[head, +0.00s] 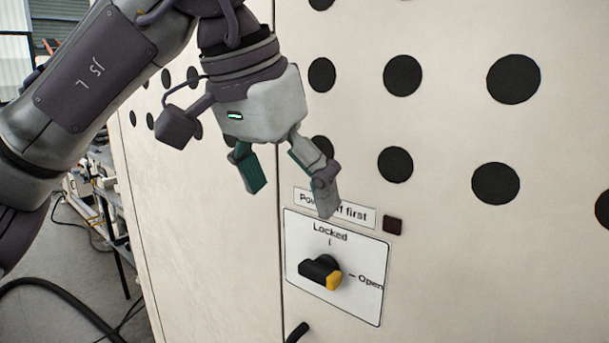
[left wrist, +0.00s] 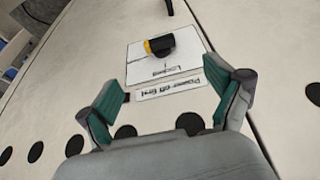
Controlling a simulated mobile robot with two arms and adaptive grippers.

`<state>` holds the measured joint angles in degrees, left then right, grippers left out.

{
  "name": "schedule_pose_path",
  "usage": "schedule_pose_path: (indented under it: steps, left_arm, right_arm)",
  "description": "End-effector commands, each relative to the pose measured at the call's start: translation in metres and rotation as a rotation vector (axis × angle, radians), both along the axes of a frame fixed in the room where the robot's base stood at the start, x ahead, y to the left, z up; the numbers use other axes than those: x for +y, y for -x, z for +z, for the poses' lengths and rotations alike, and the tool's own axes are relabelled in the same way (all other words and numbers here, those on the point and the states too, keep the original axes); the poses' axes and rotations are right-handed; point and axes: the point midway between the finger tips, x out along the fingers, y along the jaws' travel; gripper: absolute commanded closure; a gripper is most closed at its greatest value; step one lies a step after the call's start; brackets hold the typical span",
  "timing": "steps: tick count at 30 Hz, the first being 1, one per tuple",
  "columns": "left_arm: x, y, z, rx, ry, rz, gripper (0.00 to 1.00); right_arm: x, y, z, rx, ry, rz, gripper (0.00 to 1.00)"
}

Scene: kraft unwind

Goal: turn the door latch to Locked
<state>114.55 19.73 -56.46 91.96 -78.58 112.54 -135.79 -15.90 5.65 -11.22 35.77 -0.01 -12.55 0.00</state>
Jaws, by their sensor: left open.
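The door latch (head: 318,269) is a black knob with a yellow end on a white plate (head: 363,299). Its yellow end points right, toward the "Open" mark; "Locked" is printed above the knob. In the left wrist view the latch (left wrist: 164,45) shows upside down beyond the fingers. My left gripper (head: 292,197) is open and empty, above and left of the latch, apart from it. One finger overlaps the "Power off first" label (head: 364,214) in the head view. In the left wrist view the gripper (left wrist: 170,85) has its fingers spread either side of that label. My right gripper is not in view.
The cream cabinet door (head: 450,140) has rows of black round holes. A small dark red square (head: 393,225) sits right of the label. A black handle (head: 298,332) sticks out below the plate. A seam runs just left of the plate. Cables lie on the floor at left.

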Motion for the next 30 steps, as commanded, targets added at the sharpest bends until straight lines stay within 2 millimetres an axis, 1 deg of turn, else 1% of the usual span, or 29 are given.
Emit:
schedule_pose_path:
  steps: [6,9,13,19,24,30]
  left_arm:
    - [-0.008,-0.011,-0.034,0.005,-0.001,-0.001,0.08]
    - [-0.013,-0.017,-0.052,0.005,-0.001,0.000,0.08]
    - [-0.018,-0.025,-0.075,0.006,0.000,-0.002,0.08]
    - [-0.025,-0.034,-0.104,0.005,0.000,0.000,0.08]
    - [-0.028,-0.039,-0.117,0.003,0.001,0.000,0.08]
    - [-0.030,-0.040,-0.121,0.000,0.002,0.000,0.08]
  right_arm:
    - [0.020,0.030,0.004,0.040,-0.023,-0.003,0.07]
    - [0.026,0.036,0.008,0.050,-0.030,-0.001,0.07]
    - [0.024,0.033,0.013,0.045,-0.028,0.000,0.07]
    - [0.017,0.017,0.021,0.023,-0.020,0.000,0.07]
    - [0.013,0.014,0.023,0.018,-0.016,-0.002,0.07]
    - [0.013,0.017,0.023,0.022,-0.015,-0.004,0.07]
